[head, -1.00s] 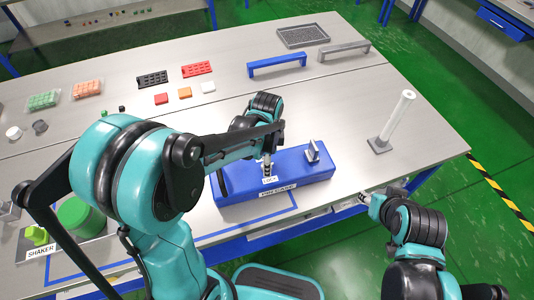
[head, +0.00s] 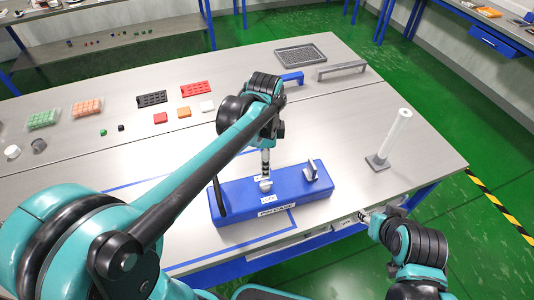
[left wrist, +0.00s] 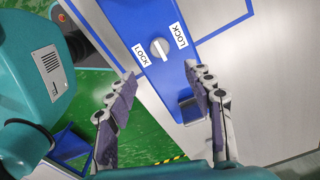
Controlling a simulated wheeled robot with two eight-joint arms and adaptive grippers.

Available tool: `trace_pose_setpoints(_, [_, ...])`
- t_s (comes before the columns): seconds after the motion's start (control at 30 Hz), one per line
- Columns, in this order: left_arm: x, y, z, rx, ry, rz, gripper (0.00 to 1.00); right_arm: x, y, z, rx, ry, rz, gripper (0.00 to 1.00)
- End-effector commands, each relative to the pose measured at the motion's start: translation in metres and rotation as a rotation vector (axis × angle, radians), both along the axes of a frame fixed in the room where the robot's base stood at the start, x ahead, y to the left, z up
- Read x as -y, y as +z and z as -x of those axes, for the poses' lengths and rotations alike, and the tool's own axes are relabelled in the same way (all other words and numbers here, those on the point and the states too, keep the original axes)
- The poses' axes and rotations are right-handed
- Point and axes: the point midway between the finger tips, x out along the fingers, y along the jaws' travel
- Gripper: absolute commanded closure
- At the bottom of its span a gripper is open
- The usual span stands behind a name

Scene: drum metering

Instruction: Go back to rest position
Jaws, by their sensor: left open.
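The blue pin case (head: 240,207) lies near the front edge of the table. Its grey lock knob (head: 265,185) shows on top, and in the left wrist view the knob (left wrist: 160,50) sits between two LOCK labels. A grey upright bracket (head: 311,173) stands on the case's right part. My left gripper (head: 265,168) points down just above the knob. In the left wrist view its two fingers (left wrist: 163,88) are spread with nothing between them. My right gripper (head: 366,216) is by the table's front edge, too small to read.
A white cylinder (head: 396,134) stands on a grey base to the right. A grey bar handle (head: 342,62) and a dark tray (head: 300,54) lie at the back. The table between cylinder and handles is clear.

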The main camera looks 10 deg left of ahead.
Motion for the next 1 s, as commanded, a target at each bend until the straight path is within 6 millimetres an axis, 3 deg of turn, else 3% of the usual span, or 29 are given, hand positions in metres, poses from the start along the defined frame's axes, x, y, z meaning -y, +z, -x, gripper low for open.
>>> trace_pose_setpoints(0.37, [-0.005,0.004,0.01,0.042,0.089,0.006,0.48,0.0,0.0,0.0,0.0,0.0,0.0,0.6])
trace_pose_setpoints(0.7, [-0.035,0.011,0.073,0.355,0.787,0.168,0.48,0.0,0.0,0.0,0.0,0.0,0.0,0.6])
trace_pose_setpoints(1.0, [-0.048,-0.002,0.102,0.516,1.21,0.374,0.48,0.0,0.0,0.0,0.0,0.0,0.0,0.6])
